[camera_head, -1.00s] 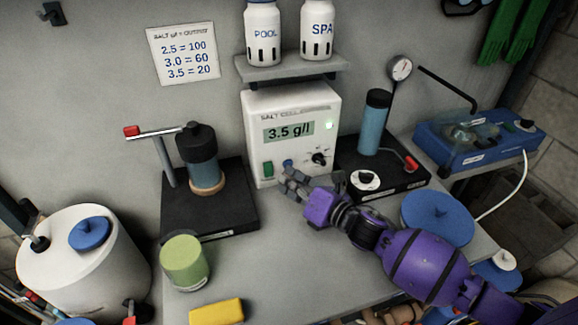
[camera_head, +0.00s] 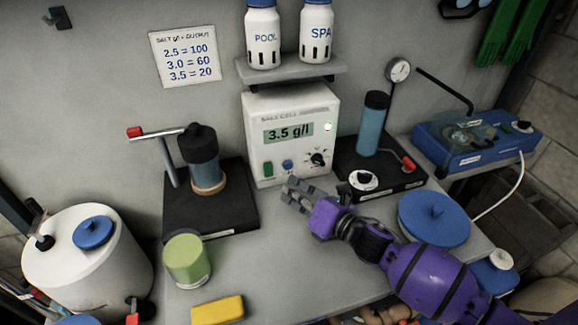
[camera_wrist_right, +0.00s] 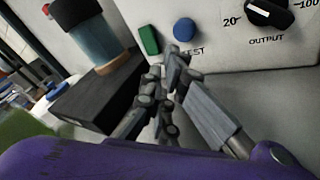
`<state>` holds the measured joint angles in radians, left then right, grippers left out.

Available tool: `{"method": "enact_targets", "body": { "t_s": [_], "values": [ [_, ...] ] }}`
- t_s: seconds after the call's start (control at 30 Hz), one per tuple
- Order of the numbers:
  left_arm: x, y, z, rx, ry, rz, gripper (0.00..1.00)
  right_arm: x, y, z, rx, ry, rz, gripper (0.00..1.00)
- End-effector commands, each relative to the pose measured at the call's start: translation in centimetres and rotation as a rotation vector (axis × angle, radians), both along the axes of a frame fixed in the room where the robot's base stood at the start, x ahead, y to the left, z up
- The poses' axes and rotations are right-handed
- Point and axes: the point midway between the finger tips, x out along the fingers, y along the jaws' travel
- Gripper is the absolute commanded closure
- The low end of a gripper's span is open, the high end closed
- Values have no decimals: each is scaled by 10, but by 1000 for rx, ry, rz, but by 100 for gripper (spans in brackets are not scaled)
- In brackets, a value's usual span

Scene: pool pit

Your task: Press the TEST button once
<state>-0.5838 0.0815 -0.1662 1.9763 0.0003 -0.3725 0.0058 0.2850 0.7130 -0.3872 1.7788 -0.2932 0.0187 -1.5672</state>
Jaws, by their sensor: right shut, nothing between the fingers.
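The white salt cell box (camera_head: 290,108) stands against the wall, its display reading 3.5 g/l. On its lower front are a green button or switch (camera_head: 268,168), a blue button (camera_head: 287,165) and a black output knob (camera_head: 318,159). In the right wrist view the blue button (camera_wrist_right: 184,31) has lettering ending in "EST" under it, partly hidden by my fingers. My right gripper (camera_head: 290,190) is shut and empty, in front of and below the blue button, apart from it. It also shows in the right wrist view (camera_wrist_right: 172,62). My left gripper is not in view.
A black stand with a dark-topped cylinder (camera_head: 203,160) is left of the box. Another stand with a gauge (camera_head: 399,70) is right.

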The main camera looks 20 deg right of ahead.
Motion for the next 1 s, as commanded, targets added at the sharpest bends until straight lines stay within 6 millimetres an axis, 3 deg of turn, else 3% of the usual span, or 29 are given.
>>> {"method": "enact_targets", "body": {
  "t_s": [0.33, 1.0],
  "values": [
    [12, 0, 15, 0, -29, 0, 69, -30, -1, 3, 0, -3, 1, 100],
    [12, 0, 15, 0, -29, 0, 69, -32, -1, 1, 0, -2, 0, 100]
  ]
}}
